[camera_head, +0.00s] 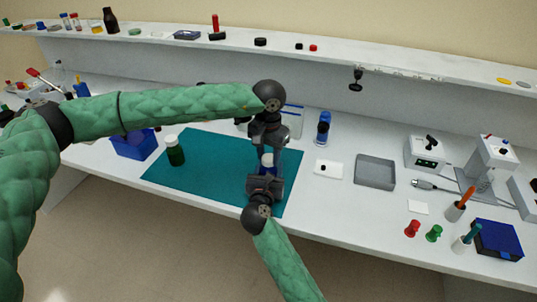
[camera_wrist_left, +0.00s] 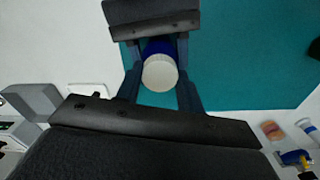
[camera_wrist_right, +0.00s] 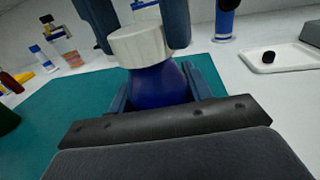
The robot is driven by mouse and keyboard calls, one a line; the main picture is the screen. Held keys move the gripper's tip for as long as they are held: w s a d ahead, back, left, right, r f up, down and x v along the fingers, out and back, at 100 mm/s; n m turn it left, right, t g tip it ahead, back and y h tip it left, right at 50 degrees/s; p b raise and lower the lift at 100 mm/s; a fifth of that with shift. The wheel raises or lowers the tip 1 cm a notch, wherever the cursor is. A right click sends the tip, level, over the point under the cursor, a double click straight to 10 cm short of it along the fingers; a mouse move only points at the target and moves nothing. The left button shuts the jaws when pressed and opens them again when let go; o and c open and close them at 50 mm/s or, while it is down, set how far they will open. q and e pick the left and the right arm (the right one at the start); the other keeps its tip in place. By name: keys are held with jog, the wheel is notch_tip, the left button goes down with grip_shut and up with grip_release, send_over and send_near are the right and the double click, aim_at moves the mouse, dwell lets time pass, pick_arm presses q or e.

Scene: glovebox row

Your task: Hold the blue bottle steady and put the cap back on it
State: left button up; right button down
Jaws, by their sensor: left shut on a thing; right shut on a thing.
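The blue bottle (camera_wrist_right: 158,86) stands upright near the right part of the teal mat (camera_head: 215,150). My right gripper (camera_head: 266,174) is shut on its body from the front. The white ribbed cap (camera_wrist_right: 140,47) is at the bottle's top, with no clear gap seen; I cannot tell whether it is threaded on. My left gripper (camera_head: 268,150) reaches down from above and is shut on the cap, which also shows between its fingers in the left wrist view (camera_wrist_left: 160,74). In the head view the grippers hide most of the bottle.
A blue bottle-like item (camera_head: 323,128) stands behind right. A white dish (camera_head: 328,169) and a grey tray (camera_head: 375,172) lie to the right.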

pick_arm(q)
jog(key=m, duration=0.4)
jog(key=shift+w, duration=0.15)
jog(key=o, duration=0.9)
jog(key=shift+o, duration=0.2)
jog(key=shift+r, duration=2.25)
jog(key=shift+c, duration=0.4)
